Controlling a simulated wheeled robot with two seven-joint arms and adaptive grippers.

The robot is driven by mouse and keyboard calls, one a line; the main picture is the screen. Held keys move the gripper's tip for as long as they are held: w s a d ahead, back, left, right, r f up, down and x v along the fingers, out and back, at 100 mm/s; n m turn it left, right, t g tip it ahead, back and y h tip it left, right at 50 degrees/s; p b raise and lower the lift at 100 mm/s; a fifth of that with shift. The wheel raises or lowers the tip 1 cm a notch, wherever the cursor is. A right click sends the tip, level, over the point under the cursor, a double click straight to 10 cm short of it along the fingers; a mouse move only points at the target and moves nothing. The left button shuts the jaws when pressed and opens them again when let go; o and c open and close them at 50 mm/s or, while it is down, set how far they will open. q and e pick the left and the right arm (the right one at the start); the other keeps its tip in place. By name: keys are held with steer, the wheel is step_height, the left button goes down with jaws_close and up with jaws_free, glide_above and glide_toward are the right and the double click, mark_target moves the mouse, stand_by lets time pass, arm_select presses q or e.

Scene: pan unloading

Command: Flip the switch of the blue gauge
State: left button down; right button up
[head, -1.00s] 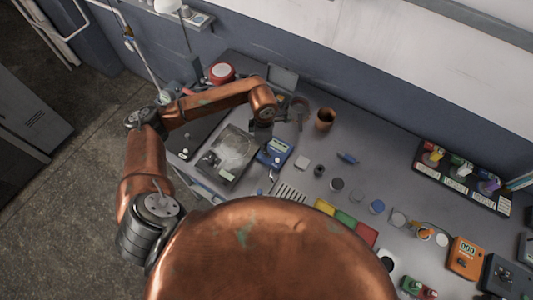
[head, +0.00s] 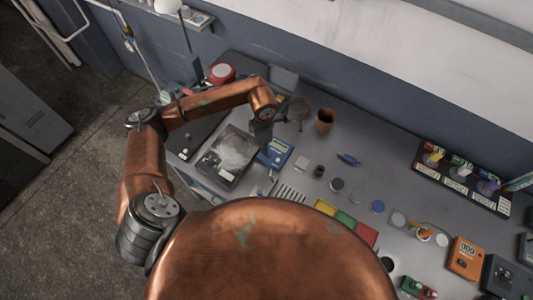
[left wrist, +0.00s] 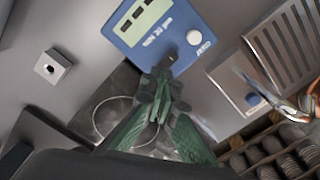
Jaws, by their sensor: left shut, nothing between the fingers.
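The blue gauge (head: 278,153) lies on the grey bench, right of a dark tray-like device. In the left wrist view the gauge (left wrist: 152,22) shows at the top, with a pale display, a round grey knob (left wrist: 195,38) and a small dark switch (left wrist: 169,60) near its lower edge. My left gripper (left wrist: 163,80) has green fingers that are shut and empty. Its tips are right at the gauge's lower edge, close to the switch; I cannot tell whether they touch it. In the head view the left gripper (head: 262,133) is partly hidden beside the gauge. My right gripper is not in view.
The dark device with a clear plate (head: 229,157) lies left of the gauge. A brown pot (head: 324,120) stands behind. Colored blocks and an orange meter (head: 467,257) are farther right.

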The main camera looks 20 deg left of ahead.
arm_select(q)
steer(key=shift+f+b, duration=1.05)
steer(key=shift+f, duration=0.15)
stand_by(0.6)
steer(key=shift+r, duration=0.15)
steer(key=shift+r+p, duration=0.4)
steer(key=shift+r, duration=0.1)
steer(key=shift+r+p, duration=1.15)
steer(key=shift+r, duration=1.75)
